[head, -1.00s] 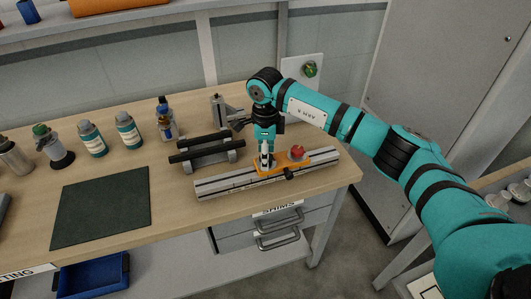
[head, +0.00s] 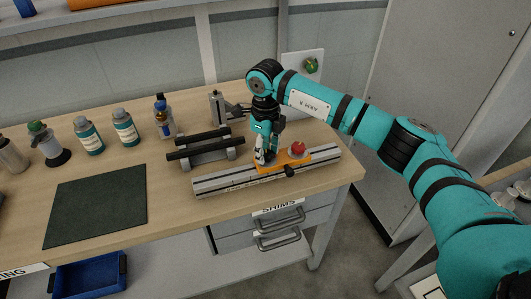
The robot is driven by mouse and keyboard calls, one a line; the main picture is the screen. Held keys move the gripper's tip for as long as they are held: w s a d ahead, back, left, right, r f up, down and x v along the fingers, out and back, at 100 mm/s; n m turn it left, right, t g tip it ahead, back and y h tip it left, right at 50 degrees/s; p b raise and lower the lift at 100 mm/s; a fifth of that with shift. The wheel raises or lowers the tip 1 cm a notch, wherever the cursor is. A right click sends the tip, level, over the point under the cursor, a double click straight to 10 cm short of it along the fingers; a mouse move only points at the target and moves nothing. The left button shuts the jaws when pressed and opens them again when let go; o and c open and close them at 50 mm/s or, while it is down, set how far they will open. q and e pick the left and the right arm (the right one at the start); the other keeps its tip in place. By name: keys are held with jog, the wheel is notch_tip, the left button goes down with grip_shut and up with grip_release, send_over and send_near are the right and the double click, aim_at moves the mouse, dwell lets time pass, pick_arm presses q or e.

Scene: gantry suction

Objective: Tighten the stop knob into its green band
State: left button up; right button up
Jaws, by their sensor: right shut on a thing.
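A grey slotted rail (head: 222,183) lies along the front right of the bench. An orange carriage (head: 270,168) sits on it, with a red knob (head: 298,148) on top and a black knob (head: 290,170) at its front side. My right gripper (head: 264,158) points down at the carriage's left part, left of the red knob. It is shut on a small part there that the fingers mostly hide, seemingly the stop knob. I cannot make out a green band on it. My left gripper is not in view.
A black-railed stand (head: 205,146) is close behind the rail, with a grey upright fixture (head: 218,108) behind it. A dark mat (head: 97,205) lies left; several bottles stand beyond. A white panel with a green knob (head: 311,65) is at the back.

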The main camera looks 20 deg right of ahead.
aim_at(266, 152)
dwell(0.3)
jog(key=o, duration=1.2)
jog(key=shift+c, duration=0.2)
notch_tip(266, 152, up, 12)
